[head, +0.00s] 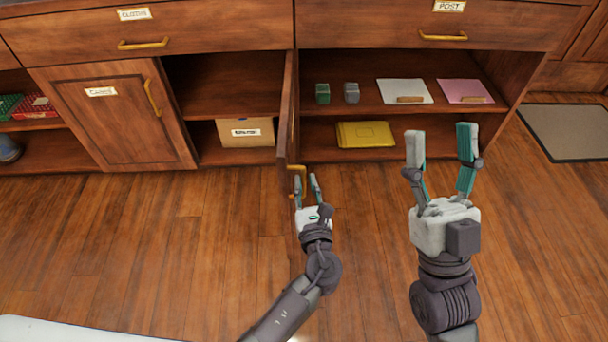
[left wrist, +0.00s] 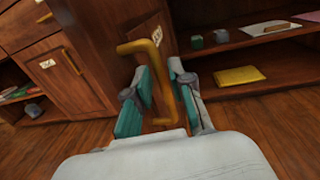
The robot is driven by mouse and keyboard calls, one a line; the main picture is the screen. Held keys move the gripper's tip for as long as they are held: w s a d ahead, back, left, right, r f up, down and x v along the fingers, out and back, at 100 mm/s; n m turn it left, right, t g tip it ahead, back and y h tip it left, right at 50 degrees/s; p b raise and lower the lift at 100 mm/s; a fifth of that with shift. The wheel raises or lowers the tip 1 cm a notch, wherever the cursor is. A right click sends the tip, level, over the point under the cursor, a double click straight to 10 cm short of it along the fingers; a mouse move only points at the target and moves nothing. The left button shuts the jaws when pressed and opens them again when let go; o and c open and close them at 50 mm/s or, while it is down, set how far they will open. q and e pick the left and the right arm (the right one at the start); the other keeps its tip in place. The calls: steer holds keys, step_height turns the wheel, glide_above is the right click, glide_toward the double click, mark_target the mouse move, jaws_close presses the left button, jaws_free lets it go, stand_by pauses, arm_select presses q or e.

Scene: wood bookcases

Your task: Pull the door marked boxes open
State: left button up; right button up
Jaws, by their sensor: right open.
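The door (head: 286,115) stands swung out from the middle of the bookcase, nearly edge-on in the head view. A small white label shows on its face in the left wrist view (left wrist: 157,36), too small to read. Its yellow handle (head: 302,181) sticks out at its free edge. My left gripper (head: 306,184) is at this handle, one finger on each side of the bar, and looks shut on it; the handle also shows between the fingers in the left wrist view (left wrist: 172,85). My right gripper (head: 441,150) is open and empty in front of the right shelves.
Left of the door, the open compartment holds a labelled cardboard box (head: 245,132). Right shelves hold two small blocks, papers and a yellow folder (head: 365,135). A closed labelled door (head: 120,118) is further left. A mat (head: 570,130) lies far right. The wooden floor in front is clear.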

arm_select(q)
steer(key=v, duration=0.9)
steer(key=shift+w, duration=0.1)
